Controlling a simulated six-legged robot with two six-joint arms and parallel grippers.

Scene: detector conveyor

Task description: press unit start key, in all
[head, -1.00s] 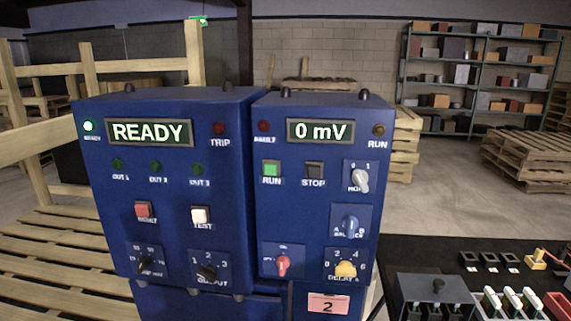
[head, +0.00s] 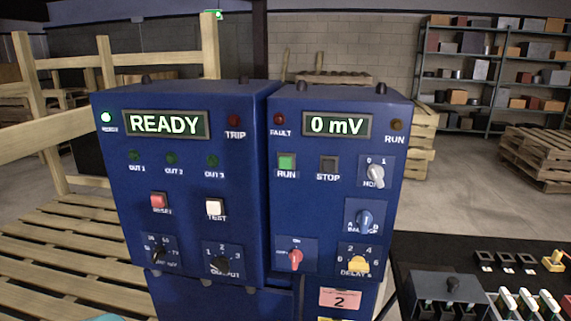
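Two blue control units stand side by side in the head view. The right unit (head: 340,205) has a green square RUN key (head: 286,163) and a dark STOP key (head: 328,166). Its display (head: 336,125) reads 0 mV; the FAULT lamp (head: 278,119) and RUN lamp (head: 397,125) look unlit. The left unit (head: 185,185) shows READY on its display (head: 166,124), with a lit lamp (head: 106,117) beside it. It carries a red RESET key (head: 159,201) and a white TEST key (head: 214,207). Neither gripper can be made out.
A dark table (head: 440,255) with boxes and switches stands at right. Wooden pallets lie at left. A teal sliver shows at the bottom edge.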

